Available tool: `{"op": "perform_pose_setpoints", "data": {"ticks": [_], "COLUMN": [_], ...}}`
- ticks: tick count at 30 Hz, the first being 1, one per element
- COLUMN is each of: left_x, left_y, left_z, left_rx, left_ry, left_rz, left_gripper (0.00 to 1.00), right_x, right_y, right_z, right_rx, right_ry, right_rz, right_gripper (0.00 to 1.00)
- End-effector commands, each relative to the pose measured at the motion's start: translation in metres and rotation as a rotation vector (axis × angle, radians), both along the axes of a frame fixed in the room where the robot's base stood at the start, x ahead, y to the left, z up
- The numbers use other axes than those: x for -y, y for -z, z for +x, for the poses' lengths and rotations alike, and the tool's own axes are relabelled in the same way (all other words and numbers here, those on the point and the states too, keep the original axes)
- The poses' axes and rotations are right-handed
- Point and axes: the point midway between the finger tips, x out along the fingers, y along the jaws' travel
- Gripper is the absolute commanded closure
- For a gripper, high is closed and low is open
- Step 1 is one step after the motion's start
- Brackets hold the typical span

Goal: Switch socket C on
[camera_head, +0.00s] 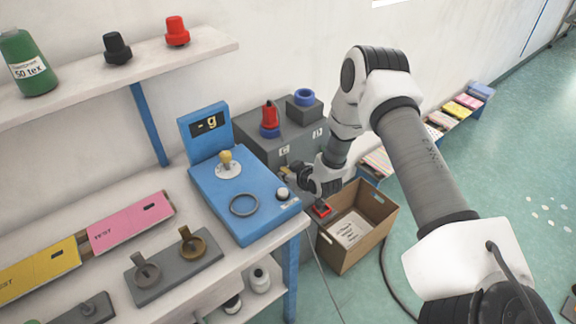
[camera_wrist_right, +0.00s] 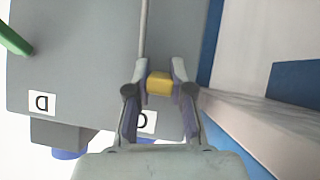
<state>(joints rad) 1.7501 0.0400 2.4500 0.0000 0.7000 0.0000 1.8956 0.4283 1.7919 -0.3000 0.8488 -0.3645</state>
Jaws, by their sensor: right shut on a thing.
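A grey cabinet (camera_head: 256,133) stands behind the blue table. Its front carries a label C (camera_head: 284,150) and a label D (camera_head: 317,132). In the right wrist view the C label (camera_wrist_right: 147,122) is partly hidden by my fingers, and the D label (camera_wrist_right: 42,102) is to its left. My right gripper (camera_wrist_right: 159,83) is shut on a yellow piece (camera_wrist_right: 159,84) in front of the grey face, near label C. A green rod (camera_wrist_right: 16,40) sticks out near label D. Whether the yellow piece is attached to the face cannot be told. My left gripper is out of view.
A red item on a blue base (camera_head: 270,119) and a blue ring on a grey block (camera_head: 304,97) sit on the cabinet. A cardboard box (camera_head: 374,208) stands below my right gripper. A blue scale (camera_head: 230,190) is close on the left.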

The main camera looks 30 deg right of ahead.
Motion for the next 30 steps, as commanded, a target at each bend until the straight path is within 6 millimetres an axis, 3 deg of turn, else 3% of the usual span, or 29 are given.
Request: {"op": "perform_pose_setpoints", "data": {"ticks": [1, 3, 12, 30], "left_x": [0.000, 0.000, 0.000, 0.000], "left_y": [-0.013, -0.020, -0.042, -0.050], "left_z": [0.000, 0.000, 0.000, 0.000], "left_rx": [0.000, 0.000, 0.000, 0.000], "left_ry": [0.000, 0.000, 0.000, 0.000], "left_rz": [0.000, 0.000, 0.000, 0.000], "left_gripper": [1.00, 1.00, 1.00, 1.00], "right_x": [0.000, 0.000, 0.000, 0.000], "right_y": [-0.010, -0.012, -0.016, -0.015], "right_z": [0.002, 0.002, 0.005, 0.006], "right_rx": [-0.037, -0.095, -0.292, -0.380], "right_ry": [-0.001, 0.000, -0.001, -0.001], "right_rz": [-0.004, -0.009, -0.024, -0.031], "right_gripper": [1.00, 1.00, 1.00, 1.00]}}
